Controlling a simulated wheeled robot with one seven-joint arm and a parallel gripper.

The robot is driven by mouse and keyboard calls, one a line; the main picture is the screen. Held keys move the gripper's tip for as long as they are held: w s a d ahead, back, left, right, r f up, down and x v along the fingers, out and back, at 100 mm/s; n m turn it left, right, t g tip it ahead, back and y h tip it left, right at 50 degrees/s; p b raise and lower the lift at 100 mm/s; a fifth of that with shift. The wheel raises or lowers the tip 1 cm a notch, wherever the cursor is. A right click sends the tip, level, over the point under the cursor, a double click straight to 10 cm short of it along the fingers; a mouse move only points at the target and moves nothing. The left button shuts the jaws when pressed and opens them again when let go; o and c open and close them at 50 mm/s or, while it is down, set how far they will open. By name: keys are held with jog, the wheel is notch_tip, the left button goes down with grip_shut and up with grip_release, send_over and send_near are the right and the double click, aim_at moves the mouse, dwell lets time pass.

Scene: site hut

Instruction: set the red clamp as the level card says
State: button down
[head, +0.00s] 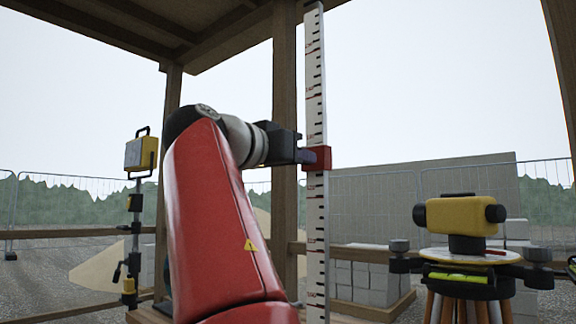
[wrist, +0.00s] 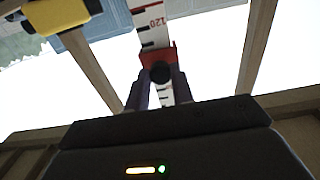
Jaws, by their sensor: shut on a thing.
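The red clamp (head: 317,158) sits around a tall white measuring staff (head: 316,90) with black and red marks. My gripper (head: 304,156) reaches it from the left and is shut on it. In the wrist view the red clamp (wrist: 145,60) shows with a dark round knob (wrist: 160,72) between my two fingers (wrist: 159,90). The fingers hide part of the staff and clamp. I cannot make out a readable level card in either view.
A yellow level (head: 462,216) stands on a round-topped tripod at the right. A work lamp (head: 140,154) on a stand is at the left. Wooden posts (head: 284,100) and rails frame the hut opening. Pale blocks (head: 365,283) and mesh fencing are behind.

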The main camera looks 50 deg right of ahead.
jog(key=c, duration=1.2)
grip_release()
jog(key=a, duration=0.2)
jog(key=a+b, duration=0.1)
jog(key=a, duration=0.2)
jog(key=a+b, duration=0.1)
jog(key=a, duration=0.1)
jog(key=shift+s+a, duration=0.3)
jog(key=shift+a, duration=0.1)
jog(key=shift+f, duration=0.1)
